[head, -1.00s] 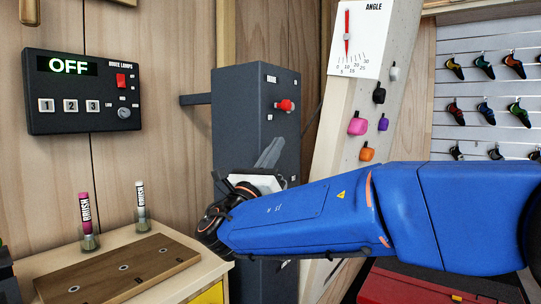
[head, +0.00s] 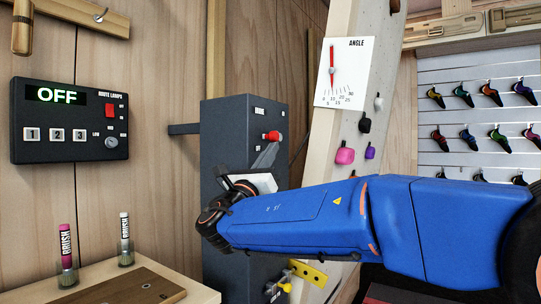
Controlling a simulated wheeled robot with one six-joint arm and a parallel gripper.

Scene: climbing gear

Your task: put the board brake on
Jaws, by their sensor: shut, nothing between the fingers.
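A dark grey cabinet (head: 232,125) stands against the wooden wall, left of a tilted climbing board (head: 376,75). A red knob (head: 273,136) sticks out of its front face below small white labels, too small to read surely; it appears to be the board brake control. My gripper (head: 268,155) is shut and empty, its grey fingers pointing up just below the knob in the head view. I cannot tell whether they touch it. My blue arm hides the lower front of the cabinet. An angle gauge (head: 348,72) with a red needle is on the board.
A black lamp panel (head: 70,121) reading OFF hangs on the wall at left. Two brushes (head: 66,245) (head: 125,240) stand on the bench at lower left, near a wooden board (head: 125,288). Climbing shoes (head: 465,96) hang at right. A yellow bracket (head: 308,273) shows below my arm.

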